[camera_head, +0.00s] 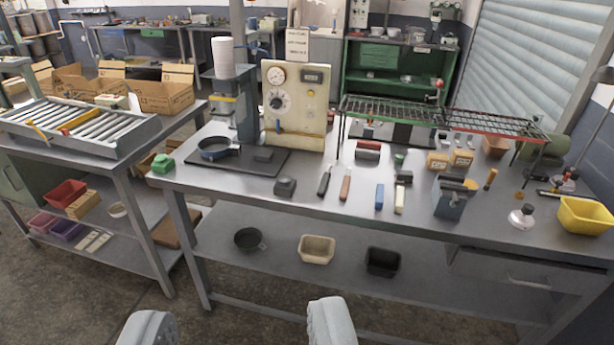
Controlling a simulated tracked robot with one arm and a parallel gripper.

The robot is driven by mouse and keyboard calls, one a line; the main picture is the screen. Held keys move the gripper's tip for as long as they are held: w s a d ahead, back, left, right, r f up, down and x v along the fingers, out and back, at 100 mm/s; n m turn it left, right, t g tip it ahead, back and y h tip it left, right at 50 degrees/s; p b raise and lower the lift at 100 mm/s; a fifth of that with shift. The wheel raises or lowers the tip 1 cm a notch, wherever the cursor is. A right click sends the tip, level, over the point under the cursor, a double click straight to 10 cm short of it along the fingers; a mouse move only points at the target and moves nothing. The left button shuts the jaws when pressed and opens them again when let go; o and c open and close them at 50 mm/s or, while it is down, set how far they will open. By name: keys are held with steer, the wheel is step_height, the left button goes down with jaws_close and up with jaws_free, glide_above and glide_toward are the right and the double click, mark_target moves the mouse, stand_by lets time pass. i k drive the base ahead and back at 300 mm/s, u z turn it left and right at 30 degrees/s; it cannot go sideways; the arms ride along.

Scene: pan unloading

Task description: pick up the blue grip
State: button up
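The blue grip (379,197) is most likely the short blue bar near the front edge of the long metal table (290,196). It lies in a loose row with a black bar (325,180), a brown bar (346,184) and a cream bar (400,200). A blue pan (215,148) sits on a dark plate at the left of the table. My gripper (240,325) shows as two pale fingers, wide apart at the bottom of the view. It is open, with nothing between the fingers, and well short of the table.
A grey box (450,195) stands right of the bars. A wire rack (440,112) spans the table behind them. A gauge panel (296,105) stands at the back. A yellow bin (584,216) is at far right. The lower shelf holds several dishes. Floor in front is clear.

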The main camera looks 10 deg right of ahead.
mark_target(380, 188)
steer(key=i, duration=1.05)
steer(key=z, duration=0.8)
steer(key=i, duration=0.45)
steer(key=z, duration=0.35)
steer(key=k, duration=0.95)
steer(key=z, duration=0.15)
steer(key=i, duration=0.95)
steer(key=u, duration=0.05)
